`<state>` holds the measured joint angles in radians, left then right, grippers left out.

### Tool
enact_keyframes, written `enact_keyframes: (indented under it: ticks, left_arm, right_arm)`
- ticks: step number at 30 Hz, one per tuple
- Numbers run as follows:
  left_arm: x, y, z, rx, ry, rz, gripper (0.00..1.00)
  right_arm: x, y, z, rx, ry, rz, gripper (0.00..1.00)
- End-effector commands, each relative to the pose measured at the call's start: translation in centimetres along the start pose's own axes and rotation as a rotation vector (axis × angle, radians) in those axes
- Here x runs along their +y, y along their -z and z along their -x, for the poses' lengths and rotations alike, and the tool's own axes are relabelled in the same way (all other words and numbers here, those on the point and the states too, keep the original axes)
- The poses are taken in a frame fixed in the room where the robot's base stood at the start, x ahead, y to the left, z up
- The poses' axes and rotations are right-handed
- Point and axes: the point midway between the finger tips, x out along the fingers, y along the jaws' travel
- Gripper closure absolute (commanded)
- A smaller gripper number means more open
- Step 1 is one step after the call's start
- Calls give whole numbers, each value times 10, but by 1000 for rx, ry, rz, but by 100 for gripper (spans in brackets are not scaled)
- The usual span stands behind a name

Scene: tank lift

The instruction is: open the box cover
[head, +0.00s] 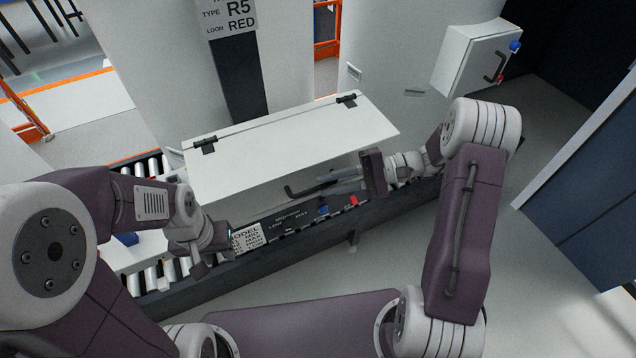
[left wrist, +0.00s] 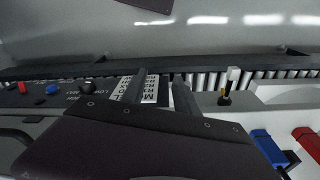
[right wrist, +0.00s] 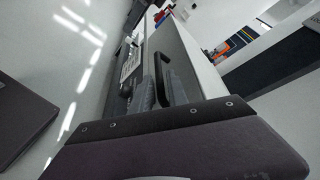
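The box cover (head: 285,150) is a wide white panel with two black hinges along its far edge. It slopes down toward me; whether its near edge is lifted, I cannot tell. A black bar handle (head: 298,192) sits near its front edge and also shows in the right wrist view (right wrist: 181,80). My right gripper (head: 325,184) is at this handle, its fingers beside or around the bar; its grip on the bar is unclear.
The dark front panel carries a red block (head: 353,201) and a blue one (head: 323,209). Conveyor rollers (head: 160,279) lie at the left. A white wall box (head: 474,60) hangs at the back right.

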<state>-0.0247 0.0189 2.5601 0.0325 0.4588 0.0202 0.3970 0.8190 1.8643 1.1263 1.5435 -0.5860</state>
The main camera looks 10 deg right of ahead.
Motion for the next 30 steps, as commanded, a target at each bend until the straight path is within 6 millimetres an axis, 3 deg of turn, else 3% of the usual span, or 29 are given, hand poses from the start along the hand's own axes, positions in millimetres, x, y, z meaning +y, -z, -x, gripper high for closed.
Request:
enact_keyframes:
  ticks: [3, 8, 14, 15, 17, 30]
  left_arm:
    - [0, 1, 7, 0, 0, 0, 64]
    - [0, 1, 8, 0, 0, 0, 64]
    - [0, 1, 8, 0, 0, 0, 64]
    - [0, 1, 8, 0, 0, 0, 64]
    - [0, 1, 8, 0, 0, 0, 64]
    - [0, 1, 8, 0, 0, 0, 64]
  right_arm:
    - [-1, -2, -20, -3, -3, -1, 80]
    - [0, -1, -32, -1, -2, -1, 80]
    - [0, 0, -33, 1, -1, 0, 80]
    - [0, 0, -32, 1, -1, 0, 83]
    - [0, 0, -32, 1, -1, 0, 100]
    - [1, 0, -32, 0, -3, -1, 100]
